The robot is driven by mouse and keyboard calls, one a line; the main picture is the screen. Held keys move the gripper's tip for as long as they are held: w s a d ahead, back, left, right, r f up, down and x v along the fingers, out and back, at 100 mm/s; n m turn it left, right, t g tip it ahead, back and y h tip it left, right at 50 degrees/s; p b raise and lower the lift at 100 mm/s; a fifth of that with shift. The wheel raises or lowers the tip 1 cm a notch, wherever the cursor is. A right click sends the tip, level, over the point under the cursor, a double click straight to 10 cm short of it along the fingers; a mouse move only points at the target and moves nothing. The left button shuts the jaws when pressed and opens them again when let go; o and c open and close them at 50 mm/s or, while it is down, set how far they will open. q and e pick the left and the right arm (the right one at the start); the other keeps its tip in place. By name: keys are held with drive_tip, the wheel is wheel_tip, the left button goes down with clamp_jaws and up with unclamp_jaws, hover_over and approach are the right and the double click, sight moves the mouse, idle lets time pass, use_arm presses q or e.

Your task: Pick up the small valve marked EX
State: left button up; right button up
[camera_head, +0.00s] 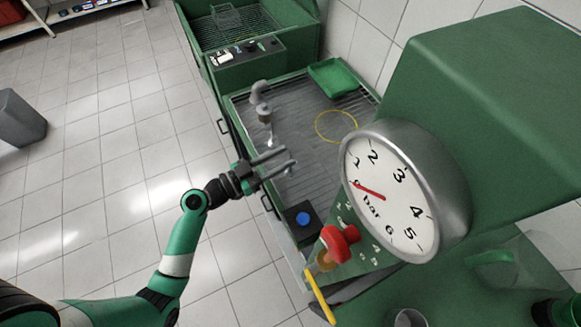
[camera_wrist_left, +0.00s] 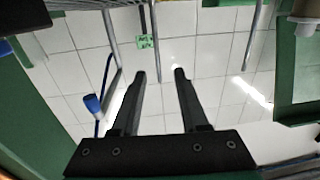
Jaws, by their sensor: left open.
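I cannot make out a small valve marked EX in either view. My left gripper (camera_head: 289,160) is open and empty, held above the near left side of the ribbed tray of the green wash bench (camera_head: 372,97). In the left wrist view its two dark fingers (camera_wrist_left: 160,74) are apart with nothing between them, and tiled surface shows beyond. My right gripper is not in view; only a dark and green piece of my right arm shows at the lower right corner.
A bent spout (camera_head: 260,92) stands near the gripper. A large pressure gauge (camera_head: 388,195), red knob (camera_head: 340,243), yellow lever (camera_head: 319,296) and blue button (camera_head: 303,218) are at right.

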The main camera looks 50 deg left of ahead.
use_arm(q)
drive_tip(key=w, duration=0.3)
drive_tip(key=w+d, duration=0.1)
drive_tip(key=w, duration=0.1)
drive_tip(key=shift+w+d+f, duration=0.1)
drive_tip(key=shift+w, duration=0.3)
clamp_jaws()
idle(1.1)
